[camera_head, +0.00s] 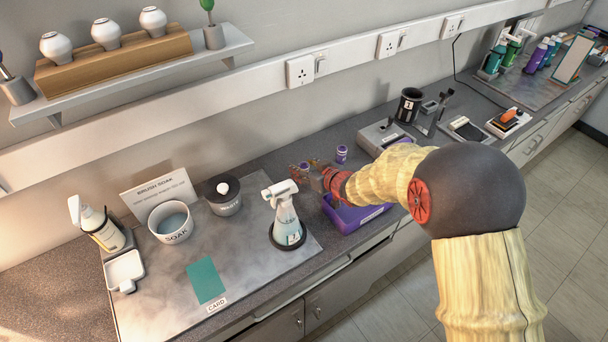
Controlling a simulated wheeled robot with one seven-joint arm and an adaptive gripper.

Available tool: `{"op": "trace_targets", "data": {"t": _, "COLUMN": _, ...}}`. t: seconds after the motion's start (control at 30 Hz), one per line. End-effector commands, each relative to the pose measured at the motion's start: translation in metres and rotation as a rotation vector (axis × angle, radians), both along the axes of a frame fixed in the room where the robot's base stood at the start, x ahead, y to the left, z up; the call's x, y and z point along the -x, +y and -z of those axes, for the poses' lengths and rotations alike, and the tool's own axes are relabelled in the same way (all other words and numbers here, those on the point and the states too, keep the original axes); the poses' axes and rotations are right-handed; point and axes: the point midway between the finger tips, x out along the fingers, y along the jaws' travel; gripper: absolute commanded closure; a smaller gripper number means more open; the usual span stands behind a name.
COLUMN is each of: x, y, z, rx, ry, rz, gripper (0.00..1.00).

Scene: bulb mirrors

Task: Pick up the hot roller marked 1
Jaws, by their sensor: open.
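No number can be read on either piece, so I cannot tell which is the hot roller marked 1. My gripper and arm hide much of the tray.
A spray bottle (287,225) stands close left of my gripper, with a waste pot (224,195) and a soak bowl (171,222) further left. A grey box (383,137) and black mug (409,104) stand behind right. The mat's front, around a green card (206,280), is mostly clear.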

Motion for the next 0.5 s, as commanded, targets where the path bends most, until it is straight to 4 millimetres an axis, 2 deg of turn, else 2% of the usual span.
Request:
{"op": "trace_targets", "data": {"t": 0.17, "x": 0.0001, "y": -0.0001, "z": -0.0006, "rx": 0.0, "ry": 0.0, "rz": 0.0, "gripper": 0.54}}
{"op": "trace_targets", "data": {"t": 0.5, "x": 0.0004, "y": -0.0002, "z": -0.0005, "rx": 0.001, "ry": 0.001, "rz": 0.0, "gripper": 0.73}}
